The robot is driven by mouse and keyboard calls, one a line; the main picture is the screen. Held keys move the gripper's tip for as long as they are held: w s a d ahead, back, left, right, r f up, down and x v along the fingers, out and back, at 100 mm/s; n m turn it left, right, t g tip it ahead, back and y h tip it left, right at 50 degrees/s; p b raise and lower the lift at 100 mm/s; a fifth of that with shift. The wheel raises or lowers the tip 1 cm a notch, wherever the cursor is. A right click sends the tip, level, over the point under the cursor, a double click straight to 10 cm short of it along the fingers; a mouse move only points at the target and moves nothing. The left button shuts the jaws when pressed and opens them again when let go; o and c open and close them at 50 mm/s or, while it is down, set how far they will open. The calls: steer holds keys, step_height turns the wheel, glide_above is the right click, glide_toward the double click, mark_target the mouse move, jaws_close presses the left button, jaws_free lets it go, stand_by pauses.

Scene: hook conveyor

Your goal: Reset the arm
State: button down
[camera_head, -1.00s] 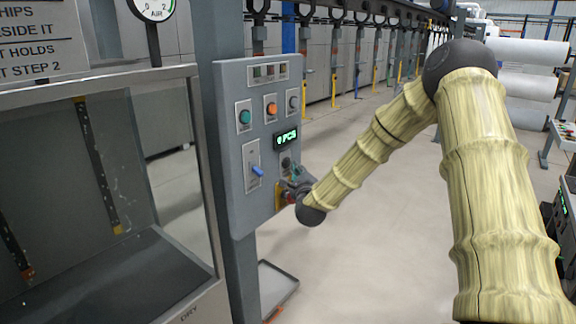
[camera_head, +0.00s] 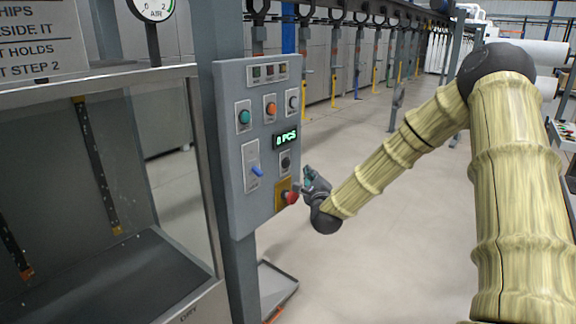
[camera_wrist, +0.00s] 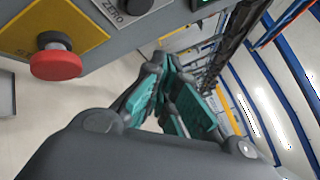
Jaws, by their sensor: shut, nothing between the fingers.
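My gripper (camera_head: 307,178) is just right of the grey control panel (camera_head: 231,160) in the head view, apart from it. In the wrist view my gripper (camera_wrist: 165,85) has its teal-padded fingers together, with nothing between them. The red mushroom button (camera_wrist: 56,64) on its yellow plate is left of the fingers in the wrist view. The same red button (camera_head: 290,197) shows low on the panel in the head view. My arm reaches in from the right, bent at the elbow.
The panel also has a green button (camera_head: 244,116), an orange button (camera_head: 270,108), a blue-handled switch (camera_head: 257,171) and a display reading "0 PCS" (camera_head: 286,138). A glass-fronted cabinet (camera_head: 100,190) stands left. A grey tray (camera_head: 277,286) sits below the panel. Open floor lies right of it.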

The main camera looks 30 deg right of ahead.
stand_by(0.7)
steer(key=s+a+f+n+g+y, duration=0.25)
steer(key=s+a+f+n, duration=0.35)
steer(key=f, duration=0.4)
steer(key=s+a+f+n+g+y, duration=0.25)
steer(key=s+a+f+n, duration=0.35)
steer(key=f, duration=0.5)
steer(key=s+a+f+n+g+y, duration=0.2)
steer(key=s+a+f+n+g, duration=0.15)
steer(key=a+f, duration=0.55)
steer(key=s+a+f+n+g, duration=0.2)
steer(key=s+f+n, duration=0.3)
steer(key=s, duration=0.6)
steer(key=s+a+f+n+g, duration=0.3)
steer(key=s+f+n+g, duration=0.1)
steer(key=s, duration=0.8)
steer(key=s+a+f+n+g, duration=0.3)
steer(key=s+f+n, duration=0.3)
steer(key=s, duration=0.6)
steer(key=shift+a+f, duration=0.25)
steer(key=shift+f, duration=0.4)
steer(key=shift+s, duration=0.1)
